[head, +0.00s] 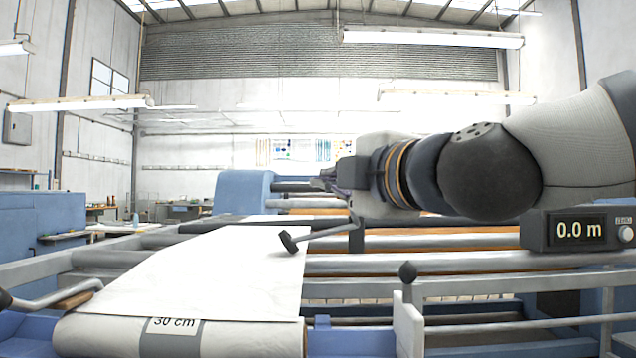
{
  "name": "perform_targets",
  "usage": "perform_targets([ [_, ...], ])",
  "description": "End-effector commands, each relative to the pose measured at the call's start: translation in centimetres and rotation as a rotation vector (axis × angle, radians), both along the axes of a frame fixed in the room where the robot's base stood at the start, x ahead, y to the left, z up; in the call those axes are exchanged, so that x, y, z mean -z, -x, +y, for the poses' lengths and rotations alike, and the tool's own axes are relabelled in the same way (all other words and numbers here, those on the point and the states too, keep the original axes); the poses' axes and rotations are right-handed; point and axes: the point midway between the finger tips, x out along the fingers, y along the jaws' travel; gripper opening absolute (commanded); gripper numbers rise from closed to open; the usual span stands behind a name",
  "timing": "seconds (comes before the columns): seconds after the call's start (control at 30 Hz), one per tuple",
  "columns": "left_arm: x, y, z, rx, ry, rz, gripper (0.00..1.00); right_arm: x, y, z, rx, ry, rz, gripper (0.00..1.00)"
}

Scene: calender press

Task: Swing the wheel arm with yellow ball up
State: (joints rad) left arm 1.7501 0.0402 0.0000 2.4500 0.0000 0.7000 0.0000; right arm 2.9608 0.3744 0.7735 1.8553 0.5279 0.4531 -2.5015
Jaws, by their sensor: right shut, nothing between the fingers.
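A thin grey wheel arm (327,232) with a dark wheel (289,241) at its left end reaches over the white sheet (215,268). The wheel is low, at the sheet; whether it touches cannot be told. The arm's right end meets a dark upright bracket (357,236) below my right gripper. No yellow ball shows; my right gripper and wrist cover the area above the bracket. My right gripper (322,181) comes in from the right, fingers pointing left and away, shut and empty, above the wheel arm. My left gripper is not in view.
A counter (577,229) reading 0.0 m stands at the right. A dark-knobbed lever (407,272) rises at the front. A roll marked 30 cm (105,335) lies front left, near a crank handle (50,298). Metal rollers (440,262) span the press behind.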

Motion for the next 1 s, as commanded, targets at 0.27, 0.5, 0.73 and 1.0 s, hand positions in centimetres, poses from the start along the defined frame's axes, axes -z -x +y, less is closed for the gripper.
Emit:
perform_targets([
  [0.27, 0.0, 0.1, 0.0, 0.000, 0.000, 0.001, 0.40, 0.1, -0.2, 0.1, 0.001, 0.001, 0.001, 0.00],
  [0.5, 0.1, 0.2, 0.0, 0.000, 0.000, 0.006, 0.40, 0.0, -3.3, 1.7, 0.001, 0.007, -0.003, 0.00],
  [0.73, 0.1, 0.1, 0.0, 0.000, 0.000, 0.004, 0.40, -0.1, -6.2, 3.1, 0.002, 0.009, -0.005, 0.00],
  [1.0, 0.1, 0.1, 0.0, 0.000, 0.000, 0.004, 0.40, -0.1, -9.3, 2.5, 0.004, -0.005, 0.004, 0.00],
])
